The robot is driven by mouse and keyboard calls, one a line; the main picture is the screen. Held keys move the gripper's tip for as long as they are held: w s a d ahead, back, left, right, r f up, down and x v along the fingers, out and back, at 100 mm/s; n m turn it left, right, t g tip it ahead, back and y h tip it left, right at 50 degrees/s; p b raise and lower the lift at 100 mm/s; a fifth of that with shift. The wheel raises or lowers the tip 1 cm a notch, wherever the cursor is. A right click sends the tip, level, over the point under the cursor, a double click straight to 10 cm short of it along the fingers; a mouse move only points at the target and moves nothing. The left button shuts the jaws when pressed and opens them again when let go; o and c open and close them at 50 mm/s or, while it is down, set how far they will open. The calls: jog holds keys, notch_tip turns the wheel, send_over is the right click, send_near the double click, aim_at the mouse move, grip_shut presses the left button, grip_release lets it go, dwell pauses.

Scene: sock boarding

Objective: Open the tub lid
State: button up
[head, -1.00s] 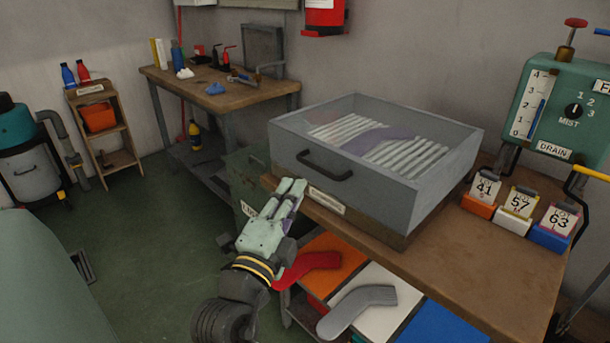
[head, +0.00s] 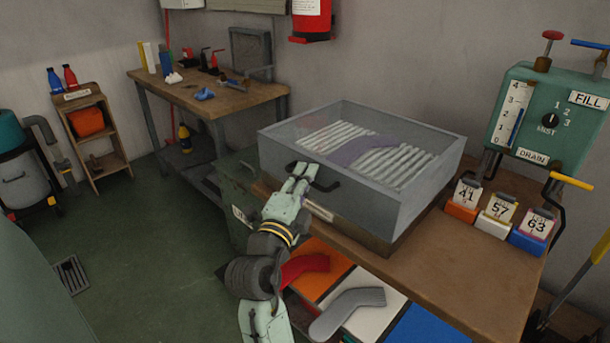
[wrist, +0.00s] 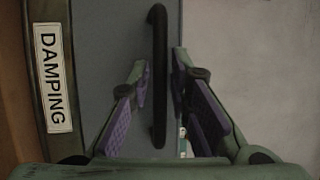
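The damping tub has a grey lid (head: 400,200) with a clear top, and it sits closed on its low base on the bench. White slats and a purple sock (head: 362,150) show through the top. A black bar handle (head: 327,186) is on the lid's front face; it also shows upright in the wrist view (wrist: 158,115). My gripper (head: 301,172) is at the handle's left part. In the wrist view my gripper (wrist: 161,68) is open, its purple-padded fingers on either side of the handle, with gaps visible. Contact cannot be made out in the head view.
Label stands 41, 57 and 63 (head: 500,209) stand right of the tub, below the green fill and drain panel (head: 545,115). Red and grey socks (head: 345,310) lie on coloured trays below the bench's front. A dark green bin (head: 240,180) is left of the tub.

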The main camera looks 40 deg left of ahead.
jog(key=shift+c, duration=0.4)
grip_shut()
dwell(0.4)
